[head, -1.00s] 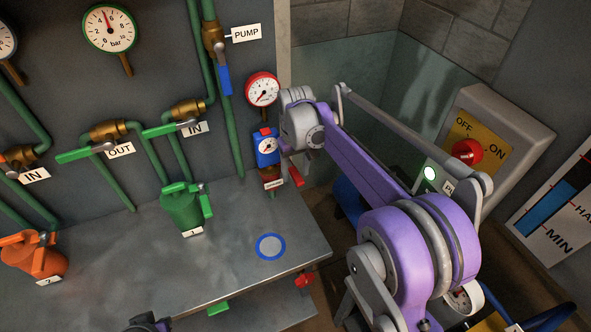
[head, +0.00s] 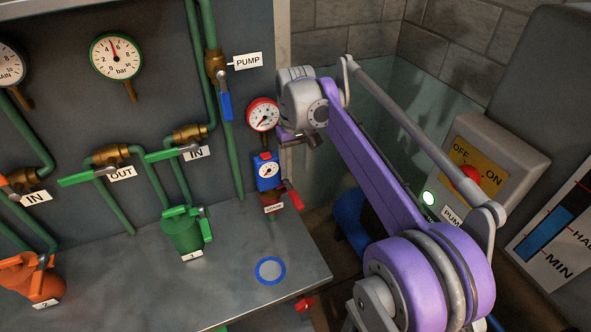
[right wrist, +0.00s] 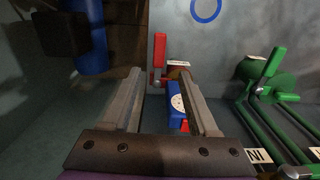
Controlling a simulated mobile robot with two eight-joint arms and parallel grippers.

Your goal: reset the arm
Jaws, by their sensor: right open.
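My right arm reaches in from the lower right in the head view, its purple links bent upward. Its gripper (head: 292,140) is beside the red gauge (head: 263,114) and above the blue gauge device (head: 268,171); the fingertips are hard to make out there. In the right wrist view the gripper (right wrist: 165,82) has its two grey fingers apart. The red handle (right wrist: 159,50) and blue device (right wrist: 176,100) show in the gap, beyond the fingers. I see nothing held. My left gripper is not in view.
The metal bench (head: 130,265) carries a green canister (head: 186,232), an orange canister (head: 30,278) and a blue ring (head: 270,270). Green pipes with valves (head: 112,155) line the wall panel. The pump switch box (head: 485,165) stands right of my arm.

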